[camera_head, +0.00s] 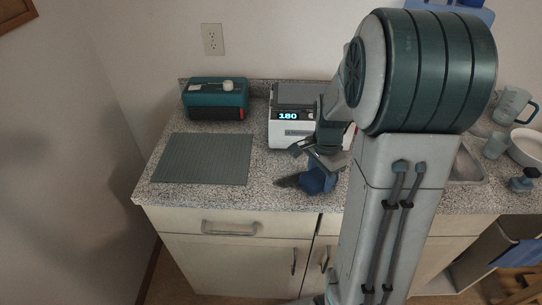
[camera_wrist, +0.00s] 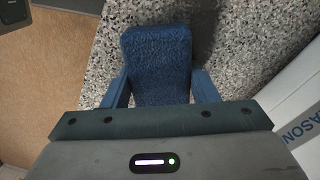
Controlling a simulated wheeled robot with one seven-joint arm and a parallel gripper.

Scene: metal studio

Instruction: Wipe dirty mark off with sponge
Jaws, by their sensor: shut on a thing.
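A blue sponge (camera_wrist: 157,62) is held between the two fingers of my gripper (camera_wrist: 160,88) in the wrist view. It also shows in the head view (camera_head: 314,184), under my gripper (camera_head: 318,170), low over the counter's front. I cannot tell whether the sponge touches the surface. A dark patch (camera_head: 287,181) lies on the speckled counter (camera_head: 225,198) just left of the sponge; I cannot tell if it is the dirty mark or a shadow. My arm hides part of the counter to the right.
A white appliance (camera_head: 290,130) with a lit "180" display stands behind my gripper. A teal box-like device (camera_head: 216,98) and a ribbed grey mat (camera_head: 203,158) lie to the left. A sink (camera_head: 467,166), a measuring jug (camera_head: 511,104) and a white bowl (camera_head: 527,148) are at the right.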

